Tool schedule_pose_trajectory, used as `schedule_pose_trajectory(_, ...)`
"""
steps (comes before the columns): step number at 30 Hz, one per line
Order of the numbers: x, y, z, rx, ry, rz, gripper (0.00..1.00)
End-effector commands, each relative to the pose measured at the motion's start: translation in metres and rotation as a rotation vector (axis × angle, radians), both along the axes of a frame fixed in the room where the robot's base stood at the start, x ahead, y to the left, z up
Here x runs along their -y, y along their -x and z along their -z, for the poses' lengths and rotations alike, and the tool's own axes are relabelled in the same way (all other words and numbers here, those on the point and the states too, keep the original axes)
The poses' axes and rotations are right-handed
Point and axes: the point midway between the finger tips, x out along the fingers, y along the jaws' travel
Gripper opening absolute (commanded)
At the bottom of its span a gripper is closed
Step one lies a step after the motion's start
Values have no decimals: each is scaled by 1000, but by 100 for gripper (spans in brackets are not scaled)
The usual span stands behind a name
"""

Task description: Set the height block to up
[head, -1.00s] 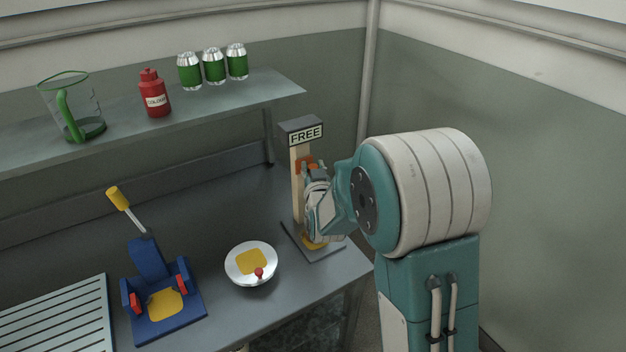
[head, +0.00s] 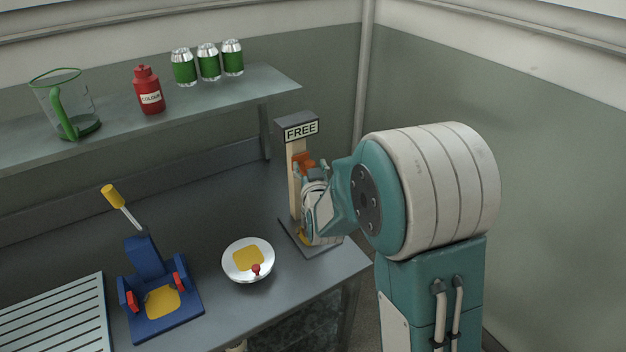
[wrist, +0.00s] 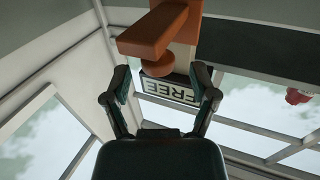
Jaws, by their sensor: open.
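The height block (head: 303,161) is an orange piece on a pale upright post (head: 296,185) topped by a dark box with a FREE sign (head: 301,130). In the wrist view the orange block (wrist: 152,32) juts out from the post, with a round orange knob at its near end. My gripper (head: 312,172) is beside the post at the block's level, partly hidden by my own arm. In the wrist view my gripper (wrist: 160,82) is open, its fingers on either side of the FREE sign and just below the block in the picture. I cannot tell whether it touches the block.
A white bowl (head: 233,266) with a yellow patch and red knob stands left of the post. A blue device (head: 150,255) with a yellow-handled lever and a slatted rack (head: 55,318) are further left. A shelf (head: 200,106) above holds cans, a red bottle and a jug.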

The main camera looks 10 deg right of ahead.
Motion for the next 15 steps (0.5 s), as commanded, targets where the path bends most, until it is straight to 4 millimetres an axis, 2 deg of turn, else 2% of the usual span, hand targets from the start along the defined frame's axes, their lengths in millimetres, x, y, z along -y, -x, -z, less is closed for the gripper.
schedule_pose_trajectory(9, -7, 66, 0, 0, 0, -1, 75)
schedule_pose_trajectory(15, -9, 93, 0, 2, 0, -1, 75)
